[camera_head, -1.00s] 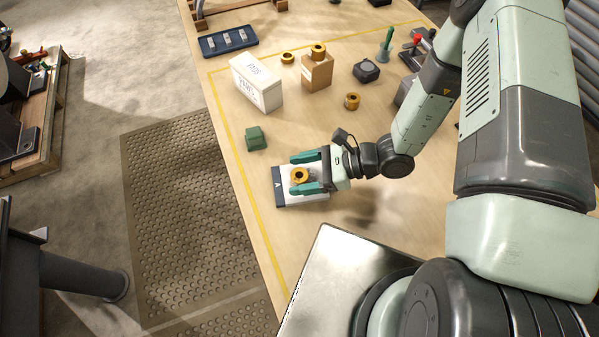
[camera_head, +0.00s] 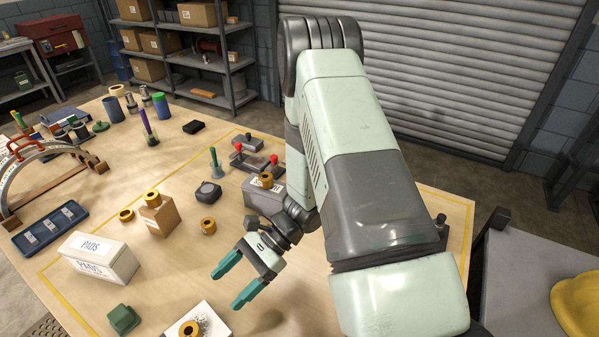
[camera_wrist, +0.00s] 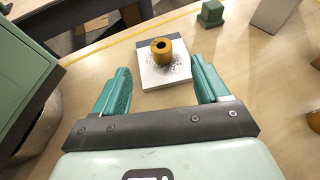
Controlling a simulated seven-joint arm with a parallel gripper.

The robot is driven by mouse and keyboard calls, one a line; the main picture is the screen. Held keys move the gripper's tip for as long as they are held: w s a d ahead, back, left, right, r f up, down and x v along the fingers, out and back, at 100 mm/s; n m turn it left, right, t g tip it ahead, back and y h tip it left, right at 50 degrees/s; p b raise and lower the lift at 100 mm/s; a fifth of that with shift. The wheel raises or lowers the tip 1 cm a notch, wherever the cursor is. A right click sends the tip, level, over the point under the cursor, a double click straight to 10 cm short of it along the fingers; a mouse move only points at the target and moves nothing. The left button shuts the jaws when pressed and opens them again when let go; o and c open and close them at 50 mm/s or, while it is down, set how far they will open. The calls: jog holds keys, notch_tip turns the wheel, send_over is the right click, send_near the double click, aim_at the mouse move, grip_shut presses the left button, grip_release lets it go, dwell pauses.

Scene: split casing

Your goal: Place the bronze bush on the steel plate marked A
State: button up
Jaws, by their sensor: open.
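A bronze bush (camera_wrist: 162,51) stands upright on the pale steel plate (camera_wrist: 157,76), near its middle, in the wrist view. In the head view the bush (camera_head: 189,329) and plate (camera_head: 213,323) are at the bottom edge, partly cut off. The plate's dark strip shows along its far side in the wrist view; its letter is not readable now. My gripper (camera_head: 225,290) is open and empty, back from the bush and apart from it. In the wrist view its green fingers (camera_wrist: 160,66) are spread wide, with the plate beyond them.
Other bronze bushes lie on the bench (camera_head: 126,215), on a cardboard box (camera_head: 157,219), on bare wood (camera_head: 208,226) and on a grey block (camera_head: 266,181). A PADS box (camera_head: 100,258) and green block (camera_head: 123,319) stand left of the plate.

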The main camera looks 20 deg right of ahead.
notch_tip(320, 180, up, 11)
jog(key=w+d+n+h, duration=0.1)
jog(key=d+n+h, duration=0.15)
jog(key=n, duration=0.25)
jog(key=s+d+r+n+t+h, duration=0.2)
jog(key=s+d+r+t+h, duration=0.1)
jog(key=r, duration=0.5)
jog(key=s+d+r+n+t+h, duration=0.3)
jog(key=d+r+t, duration=0.1)
jog(key=r, duration=0.4)
jog(key=s+d+r+n+t+h, duration=0.3)
jog(key=s+d+r+t, duration=0.1)
jog(key=r, duration=0.4)
jog(key=shift+d+r, duration=0.4)
jog(key=shift+d, duration=0.05)
